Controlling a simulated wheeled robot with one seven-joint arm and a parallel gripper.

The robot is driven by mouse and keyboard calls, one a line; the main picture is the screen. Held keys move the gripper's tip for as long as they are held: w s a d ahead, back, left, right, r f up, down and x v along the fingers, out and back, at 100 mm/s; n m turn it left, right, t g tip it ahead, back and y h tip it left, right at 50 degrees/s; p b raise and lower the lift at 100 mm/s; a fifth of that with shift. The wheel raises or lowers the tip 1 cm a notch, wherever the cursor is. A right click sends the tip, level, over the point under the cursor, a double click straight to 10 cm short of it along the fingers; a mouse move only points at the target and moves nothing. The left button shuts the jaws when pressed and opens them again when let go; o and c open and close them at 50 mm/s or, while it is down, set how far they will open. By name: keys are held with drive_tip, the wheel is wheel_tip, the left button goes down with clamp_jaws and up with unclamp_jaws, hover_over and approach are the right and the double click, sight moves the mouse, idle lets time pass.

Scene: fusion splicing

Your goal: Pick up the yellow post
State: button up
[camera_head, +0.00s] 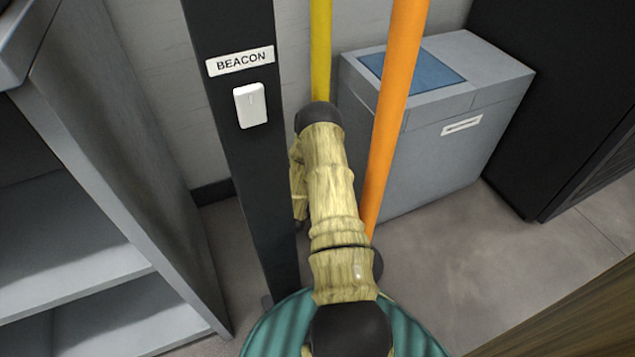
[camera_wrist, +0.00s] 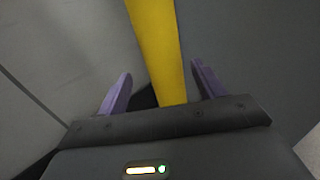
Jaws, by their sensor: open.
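The yellow post (camera_head: 321,48) stands upright in the head view, behind my arm, which hides its lower part. In the wrist view the yellow post (camera_wrist: 157,50) runs down from the top edge and passes between the two purple fingers of my gripper (camera_wrist: 160,88). The fingers are open, with a gap on each side of the post. The post is nearer the right finger, and neither finger visibly touches it. In the head view my gripper is hidden behind my arm.
An orange post (camera_head: 395,90) stands just right of my arm. A dark column (camera_head: 240,165) labelled BEACON with a white switch is close on the left. A grey bin (camera_head: 445,125) with a blue top panel stands behind right. Grey shelves (camera_head: 110,200) stand at left.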

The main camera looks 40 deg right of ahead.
drive_tip(key=shift+d, duration=0.45)
drive_tip(key=shift+w, duration=0.1)
drive_tip(key=b+x, duration=0.5)
drive_tip(key=shift+f, duration=0.15)
drive_tip(key=shift+d, duration=0.1)
clamp_jaws()
idle(0.6)
